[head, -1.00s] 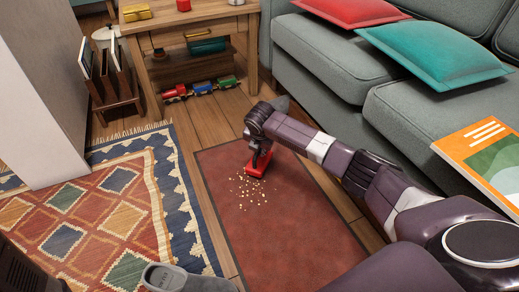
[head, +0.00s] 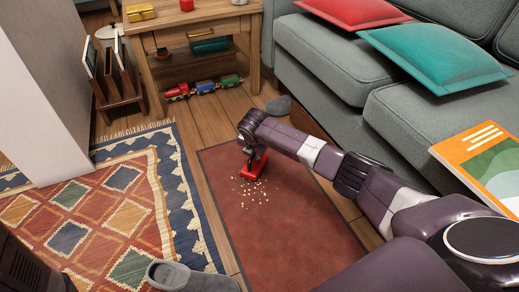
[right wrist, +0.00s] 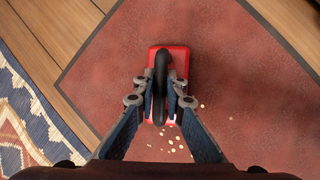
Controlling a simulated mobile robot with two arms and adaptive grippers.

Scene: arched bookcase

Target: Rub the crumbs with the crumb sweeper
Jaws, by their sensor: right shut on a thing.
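The crumb sweeper (head: 254,167) is red with a dark looped handle, which shows in the right wrist view (right wrist: 161,62). It is down at the red-brown mat, near the mat's far left part. My right gripper (head: 249,150) is above it and shut on its handle; the two fingers also show in the right wrist view (right wrist: 160,100). The pale crumbs (head: 252,191) lie scattered on the mat just in front of the sweeper. In the right wrist view, some crumbs (right wrist: 172,142) show between and beside the fingers. My left gripper is not in view.
The red-brown mat (head: 290,235) lies on a wooden floor beside a patterned rug (head: 120,220). A grey sofa (head: 330,60) stands to the right. A toy train (head: 205,87) sits under a wooden table (head: 195,28). A grey slipper (head: 185,277) lies at the front.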

